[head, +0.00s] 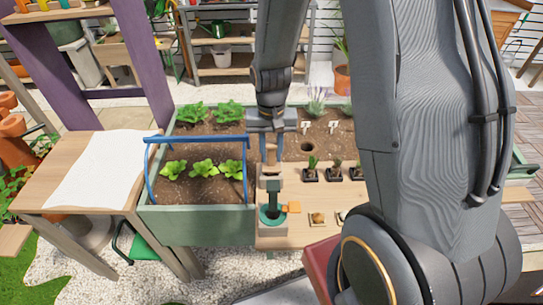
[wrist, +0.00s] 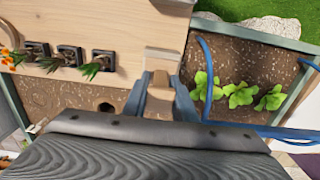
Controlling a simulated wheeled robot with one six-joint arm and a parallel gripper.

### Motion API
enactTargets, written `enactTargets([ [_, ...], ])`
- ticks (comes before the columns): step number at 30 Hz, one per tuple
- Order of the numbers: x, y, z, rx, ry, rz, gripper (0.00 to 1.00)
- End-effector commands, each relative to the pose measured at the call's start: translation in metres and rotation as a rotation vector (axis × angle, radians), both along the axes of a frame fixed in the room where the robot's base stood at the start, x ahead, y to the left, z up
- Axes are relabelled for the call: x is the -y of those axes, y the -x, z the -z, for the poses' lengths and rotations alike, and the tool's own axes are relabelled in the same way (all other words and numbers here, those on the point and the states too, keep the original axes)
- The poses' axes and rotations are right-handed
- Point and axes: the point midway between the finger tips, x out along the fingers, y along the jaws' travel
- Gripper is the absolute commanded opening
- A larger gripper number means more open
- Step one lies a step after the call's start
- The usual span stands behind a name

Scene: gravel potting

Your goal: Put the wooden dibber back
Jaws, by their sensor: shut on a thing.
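My gripper (head: 271,152) is shut on the wooden dibber (head: 271,157), pointing down at the back edge of the wooden bench top. In the wrist view the dibber's brown wood (wrist: 160,80) shows between the two blue-grey fingers of my gripper (wrist: 161,98). A pale wooden block (head: 270,170) is right at the dibber, on the bench; it also shows in the wrist view (wrist: 163,57). The dibber's lower part is hidden, so I cannot tell whether it is in the block or above it.
Several seedlings in dark pots (head: 311,174) stand to the right. A blue hoop (head: 196,139) spans the planted bed (head: 200,240) at left. The soil behind has a hole (head: 307,147).

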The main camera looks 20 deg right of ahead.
Motion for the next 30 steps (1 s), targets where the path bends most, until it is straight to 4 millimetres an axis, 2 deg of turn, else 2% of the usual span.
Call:
enactTargets([
  [6, 0.0, 0.0, 0.017, 0.0, 0.0, 0.0, 0.05],
  [18, 0.0, 0.0, 0.022, 0.0, 0.0, 0.0, 0.05],
  [19, 0.0, 0.0, 0.022, 0.001, 0.0, 0.0, 0.3],
  [21, 0.0, 0.0, 0.021, 0.001, 0.0, 0.0, 0.42],
  [30, 0.0, 0.0, 0.021, 0.001, 0.0, 0.0, 0.44],
])
